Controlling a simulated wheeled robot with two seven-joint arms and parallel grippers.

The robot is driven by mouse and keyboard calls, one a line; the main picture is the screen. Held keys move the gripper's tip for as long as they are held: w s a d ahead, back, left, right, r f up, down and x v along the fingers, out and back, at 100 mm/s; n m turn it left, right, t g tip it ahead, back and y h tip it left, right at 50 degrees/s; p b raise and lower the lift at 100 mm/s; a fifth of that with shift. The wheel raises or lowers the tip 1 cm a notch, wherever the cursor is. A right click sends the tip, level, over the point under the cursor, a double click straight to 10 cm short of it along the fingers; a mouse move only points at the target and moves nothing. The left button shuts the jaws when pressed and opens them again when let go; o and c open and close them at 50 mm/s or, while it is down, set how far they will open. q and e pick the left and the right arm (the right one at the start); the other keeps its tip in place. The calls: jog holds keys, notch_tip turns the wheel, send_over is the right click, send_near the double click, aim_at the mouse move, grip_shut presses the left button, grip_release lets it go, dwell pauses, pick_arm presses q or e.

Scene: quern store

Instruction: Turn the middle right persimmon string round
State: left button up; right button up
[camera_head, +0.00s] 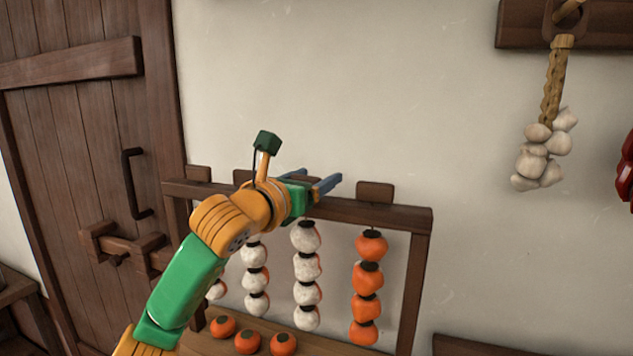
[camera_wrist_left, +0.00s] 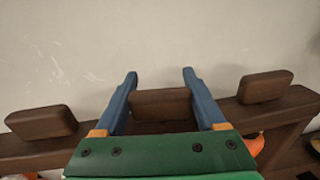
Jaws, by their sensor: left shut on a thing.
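The middle right persimmon string (camera_head: 307,265) hangs straight from the rack's top rail (camera_head: 400,216), its fruits showing white, dusted faces. My left gripper (camera_head: 320,178) is above the rail over this string. In the left wrist view its blue fingers (camera_wrist_left: 160,85) are shut on the string's brown wooden block (camera_wrist_left: 161,103), one finger on each side. The head view hides most of that block behind the gripper. The middle left string (camera_head: 255,275) is also white. The far right string (camera_head: 369,285) is orange. My arm mostly covers the far left string, which shows some white. My right gripper is out of view.
Other blocks stand on the rail on both sides, one to the right (camera_head: 375,192) and one to the left (camera_wrist_left: 42,123). Loose orange persimmons (camera_head: 247,341) lie on the board below. A garlic braid (camera_head: 545,150) hangs at upper right. A wooden door (camera_head: 90,150) is left.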

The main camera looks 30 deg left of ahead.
pick_arm(q)
jog(key=shift+a+n+y, duration=0.2)
jog(key=shift+n+y, duration=0.6)
jog(key=shift+y, duration=0.4)
jog(key=shift+a+g, duration=0.1)
jog(key=shift+g, duration=0.2)
jog(key=o, duration=1.3)
jog(key=shift+s+f+b, duration=0.1)
jog(key=shift+s+b, duration=0.05)
jog(key=shift+b, duration=0.2)
jog(key=b+v, duration=0.2)
jog(key=v, duration=0.4)
jog(key=shift+s+d+b, duration=0.25)
jog(key=shift+s+b, duration=0.1)
jog(key=shift+b, duration=0.05)
